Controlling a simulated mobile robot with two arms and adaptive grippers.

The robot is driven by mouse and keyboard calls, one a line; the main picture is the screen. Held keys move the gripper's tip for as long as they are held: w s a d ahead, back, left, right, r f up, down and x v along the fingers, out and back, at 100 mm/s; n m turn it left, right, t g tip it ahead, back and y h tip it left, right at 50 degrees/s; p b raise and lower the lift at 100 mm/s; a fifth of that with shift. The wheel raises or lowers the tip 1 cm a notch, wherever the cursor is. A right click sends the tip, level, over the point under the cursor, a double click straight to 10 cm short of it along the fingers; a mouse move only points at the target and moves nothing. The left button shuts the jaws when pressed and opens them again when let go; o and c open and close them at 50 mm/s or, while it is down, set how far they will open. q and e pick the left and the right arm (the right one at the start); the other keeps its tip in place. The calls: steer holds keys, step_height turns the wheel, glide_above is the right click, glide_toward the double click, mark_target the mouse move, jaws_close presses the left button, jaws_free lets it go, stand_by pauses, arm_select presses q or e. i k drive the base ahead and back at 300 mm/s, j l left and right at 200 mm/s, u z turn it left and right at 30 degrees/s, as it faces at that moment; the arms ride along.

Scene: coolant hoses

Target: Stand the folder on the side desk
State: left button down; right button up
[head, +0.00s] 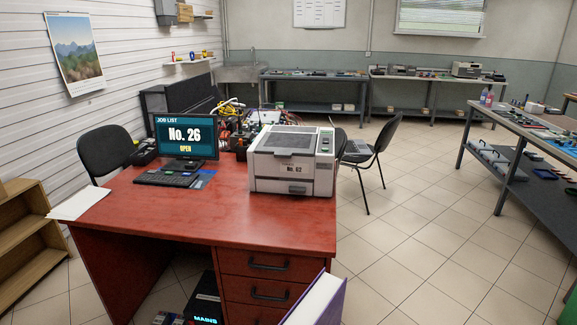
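The folder (318,303) is a purple binder with white page edges. Only its upper part shows at the bottom edge of the head view, close to me and in front of the red desk's drawers. It looks upright and slightly tilted; its lower part is cut off, so what holds or supports it is hidden. I cannot tell whether this is the side desk. Neither of my grippers can be made out in the head view.
On the red desk are a printer (292,165), a monitor (186,138), a keyboard (167,178) and white paper (79,203). Chairs stand behind it (107,152) and to its right (378,150). A wooden shelf (30,240) is at left. Tiled floor at right is clear.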

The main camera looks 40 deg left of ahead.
mark_target(214, 215)
steer(key=i+j+u, duration=0.1)
steer(key=i+u, duration=0.15)
steer(key=i, duration=0.5)
steer(key=i+u, duration=0.25)
steer(key=i, duration=0.55)
steer(key=i+u, duration=0.2)
steer(key=u, duration=0.15)
steer(key=i+l+u, duration=0.1)
steer(key=u, duration=0.3)
steer(key=i+l+u, duration=0.15)
steer(key=u, duration=0.95)
steer(key=i+l, duration=0.05)
